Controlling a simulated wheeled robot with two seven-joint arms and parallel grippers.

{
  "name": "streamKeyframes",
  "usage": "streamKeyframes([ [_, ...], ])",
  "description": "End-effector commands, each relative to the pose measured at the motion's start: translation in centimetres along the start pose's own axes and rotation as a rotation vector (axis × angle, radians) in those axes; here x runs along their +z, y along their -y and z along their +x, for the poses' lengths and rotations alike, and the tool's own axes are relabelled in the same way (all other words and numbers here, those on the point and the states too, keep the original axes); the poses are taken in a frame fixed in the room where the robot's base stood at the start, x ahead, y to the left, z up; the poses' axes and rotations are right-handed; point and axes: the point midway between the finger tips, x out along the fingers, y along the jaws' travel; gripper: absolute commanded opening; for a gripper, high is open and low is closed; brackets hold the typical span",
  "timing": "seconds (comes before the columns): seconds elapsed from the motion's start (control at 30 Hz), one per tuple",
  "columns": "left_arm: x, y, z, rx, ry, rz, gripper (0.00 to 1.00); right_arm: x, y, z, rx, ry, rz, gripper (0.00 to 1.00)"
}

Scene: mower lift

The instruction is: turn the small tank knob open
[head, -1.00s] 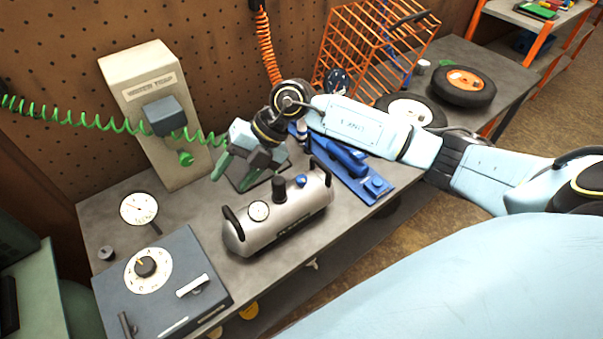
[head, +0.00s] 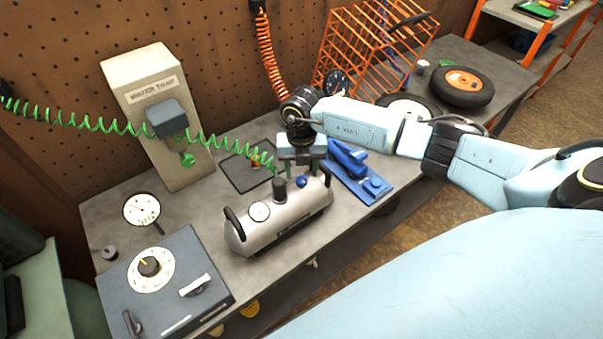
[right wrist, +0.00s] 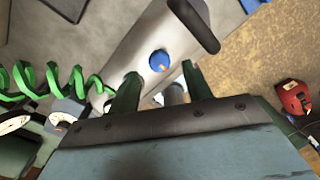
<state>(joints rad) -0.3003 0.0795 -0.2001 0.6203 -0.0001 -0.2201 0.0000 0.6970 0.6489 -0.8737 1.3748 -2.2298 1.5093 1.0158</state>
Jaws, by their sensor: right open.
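The silver tank (head: 285,226) lies on the grey workbench with a black handle at each end. Its small blue knob (head: 301,182) sits on top, right of a black cap (head: 279,188) and a round white gauge (head: 259,211). My right gripper (head: 301,169) points down just above and behind the knob. In the right wrist view its two green fingers are apart (right wrist: 160,84) with nothing between them. The blue knob (right wrist: 160,61), with an orange mark, shows just beyond the fingertips, apart from them. My left gripper is not in view.
The water trap (head: 155,115) stands behind with a green coiled hose (head: 80,122). A grey dial box (head: 165,285) is at left, and a blue tool (head: 360,172) lies right of the tank. An orange rack (head: 370,45) and wheels (head: 463,87) stand further right.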

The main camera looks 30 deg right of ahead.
Motion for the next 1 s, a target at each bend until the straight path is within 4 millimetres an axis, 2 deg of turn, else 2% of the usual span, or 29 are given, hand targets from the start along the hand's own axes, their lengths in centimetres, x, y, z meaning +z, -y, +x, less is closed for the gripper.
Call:
streamKeyframes([
  [0.1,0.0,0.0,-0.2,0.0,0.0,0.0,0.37,-0.1,-0.1,1.8,0.001,-0.003,0.0,0.49],
  [0.2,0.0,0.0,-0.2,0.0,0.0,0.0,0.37,-0.1,-0.1,2.7,0.001,-0.001,0.0,0.49],
  [0.57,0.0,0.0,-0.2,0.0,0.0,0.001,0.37,0.0,-0.1,3.2,0.002,0.0,-0.001,0.49],
  [0.67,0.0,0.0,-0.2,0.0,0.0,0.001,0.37,0.0,-0.1,3.2,0.002,0.0,-0.001,0.39],
  [0.9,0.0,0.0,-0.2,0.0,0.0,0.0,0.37,0.0,-0.1,3.2,0.002,0.0,-0.001,0.08],
  [1.0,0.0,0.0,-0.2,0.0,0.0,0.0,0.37,0.0,-0.1,3.2,0.002,0.0,-0.002,0.05],
])
